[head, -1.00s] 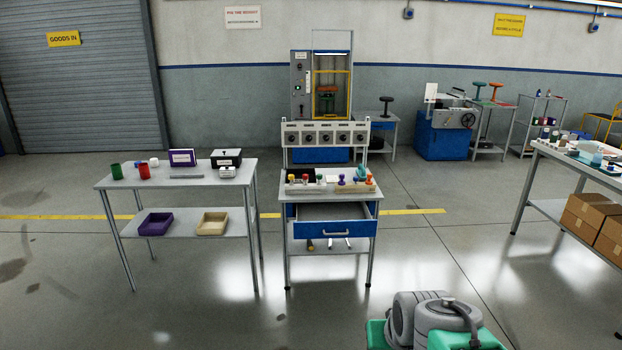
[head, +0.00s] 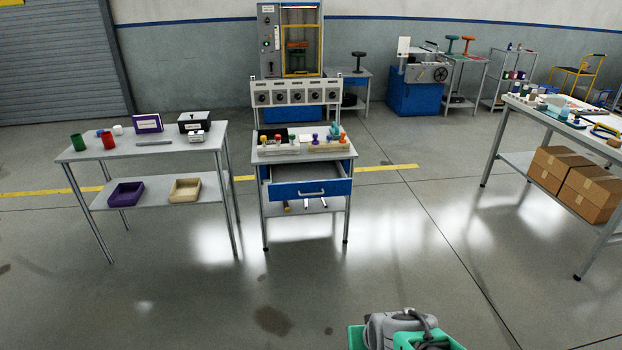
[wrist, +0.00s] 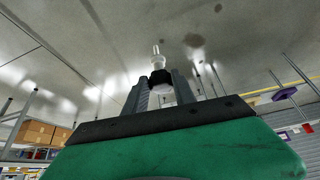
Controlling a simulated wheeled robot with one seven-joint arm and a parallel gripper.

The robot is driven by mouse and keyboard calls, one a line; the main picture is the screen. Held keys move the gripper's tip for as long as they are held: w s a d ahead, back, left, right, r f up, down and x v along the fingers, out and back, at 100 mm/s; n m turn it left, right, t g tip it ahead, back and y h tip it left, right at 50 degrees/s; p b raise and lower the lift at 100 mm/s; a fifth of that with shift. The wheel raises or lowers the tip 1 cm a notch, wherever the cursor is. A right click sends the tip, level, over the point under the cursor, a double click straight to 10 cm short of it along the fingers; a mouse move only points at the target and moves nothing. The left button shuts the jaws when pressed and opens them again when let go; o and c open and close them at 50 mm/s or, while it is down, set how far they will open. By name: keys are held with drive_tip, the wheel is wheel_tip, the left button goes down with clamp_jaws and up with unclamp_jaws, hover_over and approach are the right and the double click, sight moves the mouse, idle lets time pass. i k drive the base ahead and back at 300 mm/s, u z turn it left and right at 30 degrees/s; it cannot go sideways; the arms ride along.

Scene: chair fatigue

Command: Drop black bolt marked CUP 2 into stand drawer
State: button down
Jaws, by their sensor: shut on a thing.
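The stand (head: 258,171) is a small table with grey legs and a blue drawer (head: 311,190). The drawer is pulled out, and its visible interior looks empty. In the wrist view my gripper (wrist: 160,92) is shut on a black bolt (wrist: 160,77) with a pale end face and a slim silvery shank pointing away from the palm. Any marking on it is too small to read. My gripper is outside the head view, where only my green and grey arm shows at the bottom edge, well in front of the stand.
A grey table (head: 75,152) with cups and boxes stands left of the stand; its lower shelf holds a purple tray (head: 125,194) and a beige tray (head: 185,190). A workbench (head: 550,118) with cartons (head: 575,182) below stands at right. The floor before the stand is clear.

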sight(306, 179)
drive_tip(key=z, duration=0.35)
drive_tip(key=i, duration=1.8)
drive_tip(key=u, duration=0.7)
drive_tip(key=i, duration=1.25)
drive_tip(key=u, duration=1.1)
drive_tip(key=i, duration=0.35)
drive_tip(key=u, duration=0.3)
